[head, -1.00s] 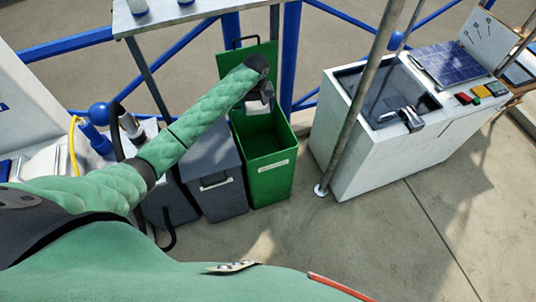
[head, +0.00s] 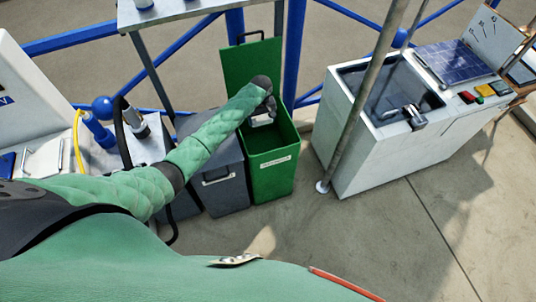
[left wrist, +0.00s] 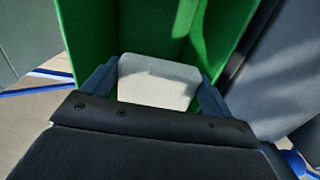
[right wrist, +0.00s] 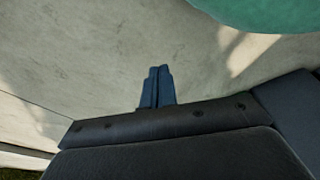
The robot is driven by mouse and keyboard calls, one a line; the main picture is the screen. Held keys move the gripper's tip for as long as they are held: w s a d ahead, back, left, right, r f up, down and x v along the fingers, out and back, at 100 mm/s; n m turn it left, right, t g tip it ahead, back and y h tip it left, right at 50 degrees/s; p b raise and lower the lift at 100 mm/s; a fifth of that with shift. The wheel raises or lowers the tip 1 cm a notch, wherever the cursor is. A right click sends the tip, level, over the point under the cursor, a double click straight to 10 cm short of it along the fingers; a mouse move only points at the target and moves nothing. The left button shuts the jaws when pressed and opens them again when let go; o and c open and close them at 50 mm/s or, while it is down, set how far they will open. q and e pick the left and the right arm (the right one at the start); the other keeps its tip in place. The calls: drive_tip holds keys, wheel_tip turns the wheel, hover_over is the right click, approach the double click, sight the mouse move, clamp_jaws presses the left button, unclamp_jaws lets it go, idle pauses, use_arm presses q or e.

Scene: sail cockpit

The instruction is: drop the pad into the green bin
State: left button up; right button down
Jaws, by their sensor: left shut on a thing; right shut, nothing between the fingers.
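The green bin (head: 270,181) stands open in the middle of the head view, its lid (head: 252,68) raised at the back. My left gripper (head: 262,121) is over the bin's mouth, at its upper part. In the left wrist view, the left gripper (left wrist: 158,85) is shut on a whitish pad (left wrist: 158,82), with green bin walls (left wrist: 195,35) around and beyond it. The pad shows only as a small pale patch in the head view. My right gripper (right wrist: 157,88) is shut and empty above the pale floor in the right wrist view; it is not seen in the head view.
A grey bin (head: 222,185) stands directly left of the green one. A metal pole (head: 362,105) and a white sink cabinet (head: 375,150) stand to the right. A blue railing (head: 294,50) runs behind. Floor in front is clear.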

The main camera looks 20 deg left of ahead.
use_arm(q)
wheel_tip(320, 180, down, 3)
drive_tip(key=shift+r+b, duration=0.1)
drive_tip(key=shift+b, duration=1.15)
drive_tip(key=shift+f+b, duration=0.35)
drive_tip(key=shift+f, duration=0.05)
use_arm(e)
drive_tip(key=w+a+r, duration=0.2)
drive_tip(key=w+r, duration=0.1)
drive_tip(key=r, duration=0.4)
drive_tip(key=shift+a, duration=0.35)
use_arm(q)
drive_tip(key=o, duration=0.9)
use_arm(e)
drive_tip(key=shift+w, duration=0.1)
use_arm(q)
drive_tip(key=shift+o, duration=0.2)
drive_tip(key=shift+r, duration=0.1)
